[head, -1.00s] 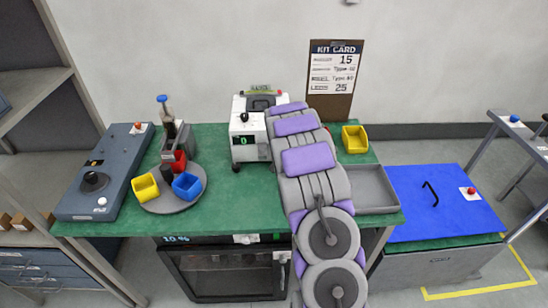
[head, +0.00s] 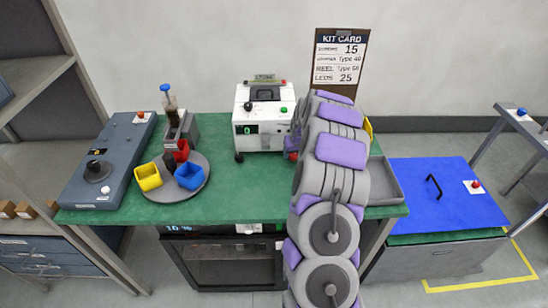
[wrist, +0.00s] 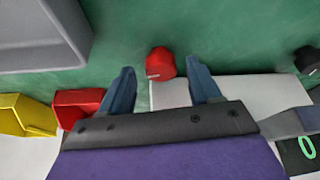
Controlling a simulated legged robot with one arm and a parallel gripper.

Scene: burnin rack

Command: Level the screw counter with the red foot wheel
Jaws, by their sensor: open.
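The screw counter (head: 262,122) is a white box with a green "0" on its display, standing on the green bench. Its red foot wheel (wrist: 160,63) lies between the spread fingers of my gripper (wrist: 160,76) in the wrist view, near the fingertips. A gap shows on each side, and I see no contact. In the head view the red wheel (head: 292,156) peeps out low at the counter's right, beside my arm. My gripper is open and hidden behind my arm there. A black foot (head: 239,157) is at the counter's left.
A red bin (wrist: 76,105) and a yellow bin (wrist: 24,115) sit beside the gripper, near a grey tray (head: 387,182). A round carousel (head: 204,192) with coloured bins stands left. The bench (head: 235,202) before the counter is clear.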

